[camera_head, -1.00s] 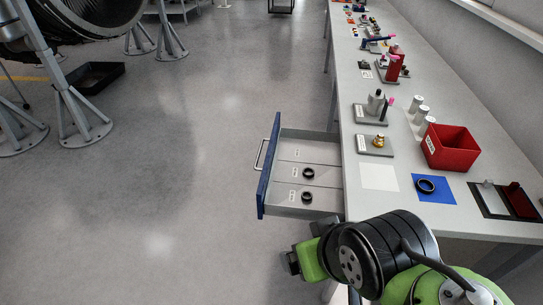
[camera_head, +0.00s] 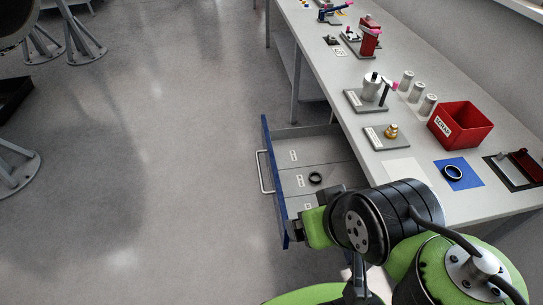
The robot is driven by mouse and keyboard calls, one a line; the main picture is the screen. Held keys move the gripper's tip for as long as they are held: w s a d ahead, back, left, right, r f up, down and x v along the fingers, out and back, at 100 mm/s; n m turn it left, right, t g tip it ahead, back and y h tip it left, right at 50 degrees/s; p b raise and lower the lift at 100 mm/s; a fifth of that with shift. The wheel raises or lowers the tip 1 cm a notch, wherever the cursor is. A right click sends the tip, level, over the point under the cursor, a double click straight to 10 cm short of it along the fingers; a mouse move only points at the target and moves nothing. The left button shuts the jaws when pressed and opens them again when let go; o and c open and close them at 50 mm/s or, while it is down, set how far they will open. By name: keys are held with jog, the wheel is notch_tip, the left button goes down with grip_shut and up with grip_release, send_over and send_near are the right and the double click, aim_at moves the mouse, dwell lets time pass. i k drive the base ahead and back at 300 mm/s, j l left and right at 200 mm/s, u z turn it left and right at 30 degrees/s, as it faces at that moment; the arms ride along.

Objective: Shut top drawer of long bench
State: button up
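The drawer (camera_head: 318,152) of the long bench (camera_head: 345,100) stands pulled out to the left. It has a grey inside, a blue front (camera_head: 271,175) and a pale bar handle (camera_head: 262,172). A black ring (camera_head: 315,179) lies in it beside small white labels. My green and black arm covers the drawer's near part. The dark end of my arm, which seems to be my gripper (camera_head: 295,231), is at the near end of the drawer front. Its fingers are not clear, and I cannot tell whether it touches the front.
On the bench are a red bin (camera_head: 462,127), grey cylinders (camera_head: 417,92), a brass part (camera_head: 391,131) on a plate, and a black ring on a blue mat (camera_head: 470,180). The floor left of the drawer is clear. A black tray (camera_head: 12,95) lies at the far left.

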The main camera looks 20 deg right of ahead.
aim_at(291, 154)
jog(key=i+j+z, duration=0.25)
jog(key=i, duration=0.15)
jog(key=i+j+u, duration=0.1)
jog(key=j+u, duration=0.2)
jog(key=i+j+u, duration=0.1)
jog(key=j+u, duration=0.2)
jog(key=i+j+u, duration=0.15)
jog(key=j+u, duration=0.2)
